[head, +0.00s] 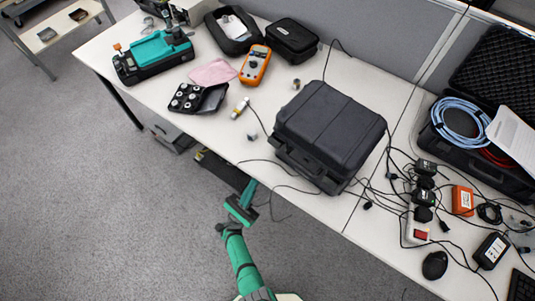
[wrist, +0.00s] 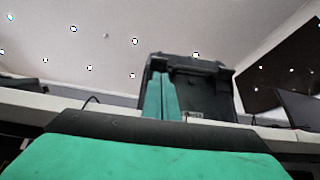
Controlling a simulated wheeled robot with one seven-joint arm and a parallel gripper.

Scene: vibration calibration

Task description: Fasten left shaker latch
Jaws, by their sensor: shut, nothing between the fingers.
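A closed black hard case (head: 330,128) sits near the front edge of the table; I take it for the shaker case. Its latch side faces the table's front edge, and the latches are too small and dark to tell fastened from loose. My gripper (head: 250,187) is in front of the table edge, to the left of and below the case in the picture, touching nothing. In the wrist view its two green fingers (wrist: 160,97) are shut together and empty. The case (wrist: 208,88) stands behind them there, its lower front partly hidden by the fingers.
Dark cables trail over the table edge beside my gripper. A cable tangle with a power strip (head: 418,228) lies right of the case.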

